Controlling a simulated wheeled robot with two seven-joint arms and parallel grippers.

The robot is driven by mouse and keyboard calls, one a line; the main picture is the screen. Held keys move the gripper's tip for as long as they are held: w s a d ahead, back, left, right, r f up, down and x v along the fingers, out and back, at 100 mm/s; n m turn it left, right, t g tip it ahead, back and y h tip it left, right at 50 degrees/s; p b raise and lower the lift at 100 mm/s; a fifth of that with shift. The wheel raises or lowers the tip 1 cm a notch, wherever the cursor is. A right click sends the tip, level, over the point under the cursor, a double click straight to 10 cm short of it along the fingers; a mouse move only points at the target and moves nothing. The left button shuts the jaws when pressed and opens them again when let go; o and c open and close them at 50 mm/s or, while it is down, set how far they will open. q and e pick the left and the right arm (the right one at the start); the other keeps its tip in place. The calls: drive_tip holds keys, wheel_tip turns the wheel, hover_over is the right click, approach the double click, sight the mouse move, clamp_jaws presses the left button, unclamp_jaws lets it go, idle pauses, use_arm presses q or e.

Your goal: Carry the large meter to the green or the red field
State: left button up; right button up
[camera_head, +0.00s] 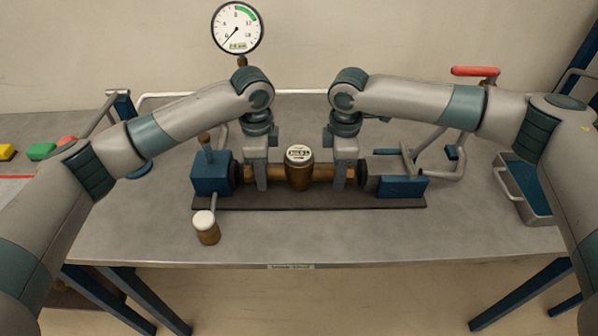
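The large meter (299,177) is a brass body with a white dial on top and a brass pipe to either side. It lies level in the testbench, between a blue block (209,174) on the left and a blue clamp (401,187) on the right. My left gripper (261,184) points down at the pipe left of the dial. My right gripper (340,184) points down at the pipe right of the dial. Both have fingers at the pipe, but their grip is not clear. No green or red field shows clearly; a red line (15,177) shows at the left edge.
A pressure gauge (237,28) stands behind the bench. A small brass piece with a white top (206,228) stands in front of the blue block. A blue-grey tray (525,187) is at right. The table's front is mostly clear.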

use_arm(q)
clamp_jaws()
use_arm(e)
clamp_jaws()
use_arm(q)
drive_tip(key=shift+r, duration=0.15)
use_arm(e)
drive_tip(key=shift+r, duration=0.1)
idle(0.6)
